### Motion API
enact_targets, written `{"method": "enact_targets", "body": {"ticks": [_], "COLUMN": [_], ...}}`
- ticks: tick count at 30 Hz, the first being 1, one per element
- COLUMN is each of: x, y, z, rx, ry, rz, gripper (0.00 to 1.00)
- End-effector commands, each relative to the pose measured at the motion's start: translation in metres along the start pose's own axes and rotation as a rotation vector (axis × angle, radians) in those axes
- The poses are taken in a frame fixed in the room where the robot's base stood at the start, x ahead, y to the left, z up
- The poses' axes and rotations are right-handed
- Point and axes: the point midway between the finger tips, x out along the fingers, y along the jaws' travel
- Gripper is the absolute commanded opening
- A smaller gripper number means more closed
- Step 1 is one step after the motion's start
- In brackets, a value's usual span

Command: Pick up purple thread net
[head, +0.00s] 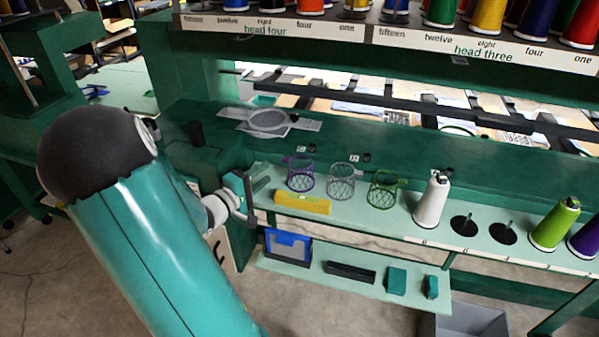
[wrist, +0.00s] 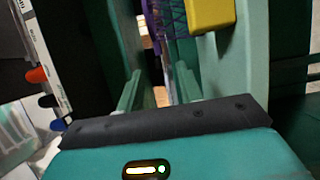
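The purple thread net (head: 300,177) is a mesh cylinder standing upright on the pale green shelf (head: 385,207), behind a yellow block (head: 303,203). My gripper (head: 247,200) is at the left end of this shelf, left of the net and apart from it. In the wrist view, my gripper (wrist: 158,82) shows two green fingers spread with a gap between them, and nothing is held. Part of the purple net (wrist: 172,18) shows at the top of the wrist view, beyond the fingers, beside the yellow block (wrist: 209,14).
A grey net (head: 344,178) and a green net (head: 382,189) stand right of the purple one. A white thread cone (head: 431,201) is further right. A green machine beam runs behind.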

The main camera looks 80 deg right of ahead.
Motion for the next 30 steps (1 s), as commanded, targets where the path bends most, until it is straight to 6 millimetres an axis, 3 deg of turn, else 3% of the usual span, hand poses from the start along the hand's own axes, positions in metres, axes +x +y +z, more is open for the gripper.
{"method": "enact_targets", "body": {"ticks": [8,16,24,25,30], "x": [0.024,0.063,0.067,0.067,0.067], "y": [0.000,0.002,0.002,0.002,0.002], "z": [0.000,0.000,-0.001,-0.001,-0.001], "rx": [0.000,0.000,0.000,0.000,0.000], "ry": [-0.001,-0.001,0.002,0.002,0.001], "rz": [-0.001,0.000,-0.001,-0.001,-0.001], "gripper": [0.36,0.36,0.36,0.34,0.01]}}
